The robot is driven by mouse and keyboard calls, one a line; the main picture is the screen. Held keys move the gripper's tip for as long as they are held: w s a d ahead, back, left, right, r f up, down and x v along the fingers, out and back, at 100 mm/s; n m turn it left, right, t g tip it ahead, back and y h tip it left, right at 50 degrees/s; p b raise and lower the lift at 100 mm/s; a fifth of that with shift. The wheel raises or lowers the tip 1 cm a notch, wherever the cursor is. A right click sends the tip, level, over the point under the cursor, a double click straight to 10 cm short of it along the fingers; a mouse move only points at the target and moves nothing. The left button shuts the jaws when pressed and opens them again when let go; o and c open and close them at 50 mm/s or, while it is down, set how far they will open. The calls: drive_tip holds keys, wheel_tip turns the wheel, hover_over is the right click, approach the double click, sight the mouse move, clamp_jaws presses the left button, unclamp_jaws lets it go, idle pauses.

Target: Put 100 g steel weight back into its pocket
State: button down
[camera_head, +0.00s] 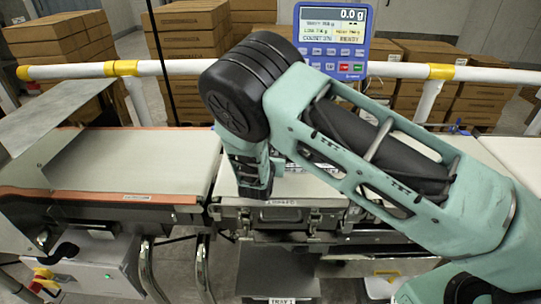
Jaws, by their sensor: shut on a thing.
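A belt (145,165) lies left of the case, with a metal guard at its far left. A blue display (334,40) reading 0.0 g stands behind my arm. A white rail (185,67) runs across the back, before stacked cartons (190,45). A TRAY 1 label (283,300) shows below.

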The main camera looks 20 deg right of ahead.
drive_tip(key=c, duration=1.3)
unclamp_jaws()
drive_tip(key=shift+f, duration=0.1)
drive_tip(key=b+v, duration=0.1)
drive_tip(key=v, duration=1)
drive_tip(key=shift+s+a+r+b, duration=0.1)
drive_tip(key=shift+s+r+b, duration=0.2)
drive_tip(key=shift+b, duration=0.1)
drive_tip(key=s+d+r+m+g, duration=0.3)
drive_tip(key=s+m+g, duration=0.25)
drive_tip(key=s, duration=0.25)
drive_tip(key=s+d+r+m+g, duration=0.2)
drive_tip(key=s+r+m+g, duration=0.15)
drive_tip(key=s+m, duration=0.4)
drive_tip(key=s+a+r+m+g+y, duration=0.1)
drive_tip(key=s+a+r+m+y, duration=0.1)
drive_tip(key=s, duration=0.3)
drive_tip(key=s+a+r+m+g+y, duration=0.1)
drive_tip(key=s+a+r+m+y, duration=0.1)
drive_tip(key=s, duration=0.4)
drive_tip(key=s+a+r+m+g+y, duration=0.1)
drive_tip(key=s+a+r+m+y, duration=0.1)
drive_tip(key=s+m, duration=0.4)
drive_tip(key=shift+r+g+y, duration=0.4)
drive_tip(key=shift+r+y, duration=0.2)
drive_tip(key=shift+r, duration=0.05)
